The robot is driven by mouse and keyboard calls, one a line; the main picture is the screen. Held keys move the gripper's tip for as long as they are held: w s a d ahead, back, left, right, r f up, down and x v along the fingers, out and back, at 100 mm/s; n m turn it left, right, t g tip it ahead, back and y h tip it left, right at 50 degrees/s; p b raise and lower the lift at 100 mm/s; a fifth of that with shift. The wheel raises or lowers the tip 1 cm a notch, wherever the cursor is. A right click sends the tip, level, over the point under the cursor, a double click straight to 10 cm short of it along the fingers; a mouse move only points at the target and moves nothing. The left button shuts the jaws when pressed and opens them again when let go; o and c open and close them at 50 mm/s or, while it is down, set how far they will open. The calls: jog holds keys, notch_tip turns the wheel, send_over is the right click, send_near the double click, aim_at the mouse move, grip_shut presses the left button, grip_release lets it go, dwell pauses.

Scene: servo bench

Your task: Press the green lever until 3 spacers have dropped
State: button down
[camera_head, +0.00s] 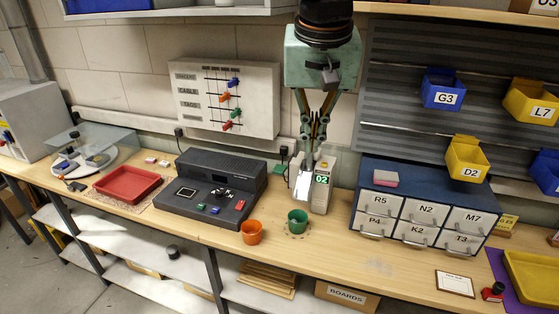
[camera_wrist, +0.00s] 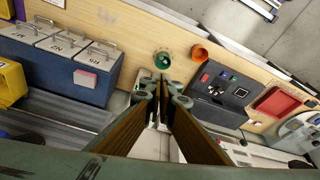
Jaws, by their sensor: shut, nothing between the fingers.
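The spacer dispenser (camera_head: 320,190) is a pale upright box at the back of the bench. Its green display (camera_head: 322,179) reads 02. A green cup (camera_head: 298,221) stands in front of it and also shows in the wrist view (camera_wrist: 163,60). My gripper (camera_head: 305,172) points down at the dispenser's upper left, shut and empty. Whether it touches the dispenser I cannot tell. In the wrist view my gripper (camera_wrist: 163,88) hides most of the dispenser. Spacers inside the cup are not discernible.
An orange cup (camera_head: 251,232) stands left of the green cup. A dark control console (camera_head: 190,205) and a red tray (camera_head: 128,183) lie further left. A drawer cabinet (camera_head: 420,205) stands close on the right.

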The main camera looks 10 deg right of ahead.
jog(key=w+a+f+m+p, duration=0.1)
jog(key=w+f, duration=0.3)
jog(key=w, duration=0.8)
jog(key=w+a+f+m+p, duration=0.1)
jog(key=w+f+m+p, duration=0.1)
jog(key=w, duration=1)
notch_tip(320, 180, down, 3)
jog(key=shift+r+g+h+p, duration=0.1)
jog(key=shift+g+h+p, duration=0.2)
jog(key=shift+h+p, duration=0.15)
jog(key=shift+w+f, duration=0.1)
jog(key=shift+f, duration=0.1)
send_over(280, 168)
jog(key=f, duration=0.7)
jog(key=s+f, duration=0.1)
jog(key=f, duration=0.3)
jog(key=shift+a, duration=0.15)
jog(key=shift+f, duration=1.1)
jog(key=shift+f, duration=0.1)
